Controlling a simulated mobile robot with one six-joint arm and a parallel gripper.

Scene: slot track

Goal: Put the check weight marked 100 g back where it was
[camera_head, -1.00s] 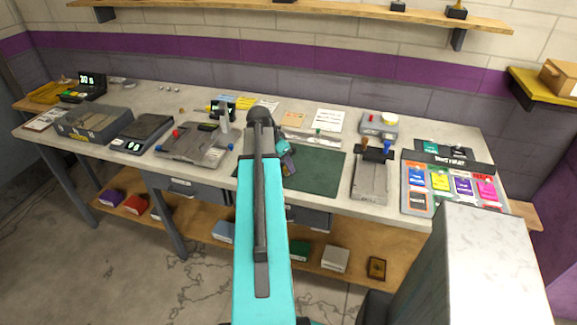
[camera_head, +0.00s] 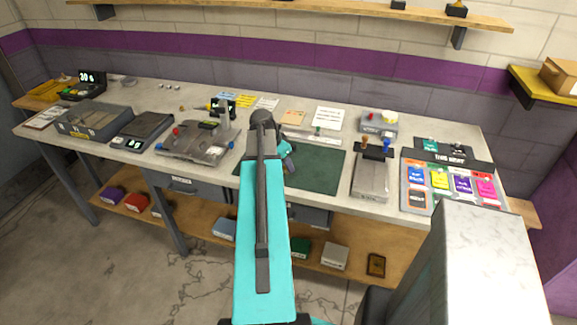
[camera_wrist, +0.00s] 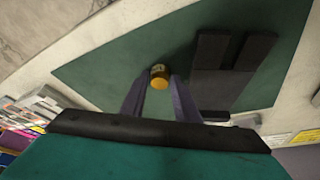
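A small brass-yellow weight (camera_wrist: 160,78) sits between the fingertips of my gripper (camera_wrist: 159,82) in the wrist view. My gripper looks shut on it and holds it above the green mat (camera_wrist: 110,70). The marking on the weight is too small to read. In the head view my gripper (camera_head: 285,152) is over the left part of the green mat (camera_head: 320,172), partly hidden behind my arm. The weight is not visible there. Another small brass piece (camera_head: 182,109) stands on the bench at the left.
The bench (camera_head: 135,97) carries a scale (camera_head: 142,130), a grey case (camera_head: 93,120) and a grey fixture (camera_head: 190,145) left of the mat. The mat's right part is clear.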

